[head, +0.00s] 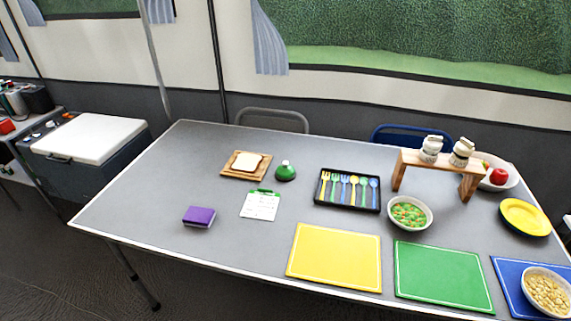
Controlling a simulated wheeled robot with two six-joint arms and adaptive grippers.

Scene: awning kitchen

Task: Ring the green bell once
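The green bell (285,172) is a small green dome with a pale button on top. It stands upright on the grey table (150,190), left of the black cutlery tray and right of the bread board. Nothing touches it or covers it. Neither of my grippers shows in the head view.
Around the bell are a board with bread (245,163), a white card with a green top (260,205), a purple sponge (199,217) and a cutlery tray (347,207). A yellow mat (334,257), a green mat (442,276) and a wooden stand (436,160) are farther right.

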